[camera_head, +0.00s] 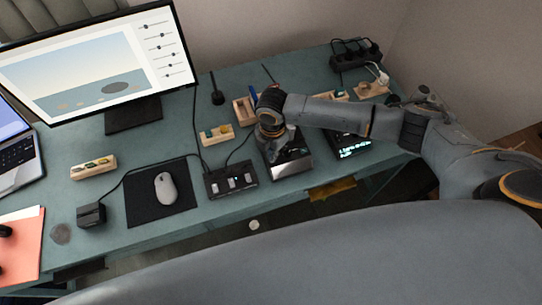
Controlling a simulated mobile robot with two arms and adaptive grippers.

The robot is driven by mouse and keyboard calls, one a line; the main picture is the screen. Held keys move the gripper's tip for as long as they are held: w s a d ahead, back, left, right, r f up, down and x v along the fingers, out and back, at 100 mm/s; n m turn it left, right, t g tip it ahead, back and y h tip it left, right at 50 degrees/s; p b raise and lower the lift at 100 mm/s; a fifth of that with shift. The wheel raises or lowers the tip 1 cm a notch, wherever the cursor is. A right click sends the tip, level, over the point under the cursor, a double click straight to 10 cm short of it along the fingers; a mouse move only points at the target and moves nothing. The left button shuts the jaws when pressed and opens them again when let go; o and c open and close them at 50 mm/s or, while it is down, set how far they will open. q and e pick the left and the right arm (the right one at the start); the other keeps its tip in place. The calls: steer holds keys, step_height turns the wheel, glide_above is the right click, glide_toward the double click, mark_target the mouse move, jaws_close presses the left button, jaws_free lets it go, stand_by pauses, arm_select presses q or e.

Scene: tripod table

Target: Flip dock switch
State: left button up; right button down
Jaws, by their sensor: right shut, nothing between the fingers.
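A black box with several light switch-like pieces (219,191) lies near the front of the desk; I cannot tell whether it is the dock. A black and silver device (292,167) lies to its right. My right arm reaches in from the right, and my right gripper (276,152) points down over the back left part of this device. The gripper is shut and empty. Its wrist and body hide that part of the device, and I cannot tell if the fingertips touch it. No switch position is clear. My left gripper is out of view.
The teal desk (200,230) carries a monitor (95,60), a mouse (166,188) on a dark mat (140,207), a black block (91,215) and wooden holders (216,136). A device with a lit display (352,146) and a power strip (352,57) are at the right. Cables cross the desk.

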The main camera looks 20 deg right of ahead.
steer(key=shift+f+b, duration=0.4)
steer(key=shift+f, duration=0.4)
step_height(320, 180, up, 7)
steer(key=p, duration=0.7)
steer(key=shift+r, duration=0.1)
stand_by(0.3)
stand_by(0.4)
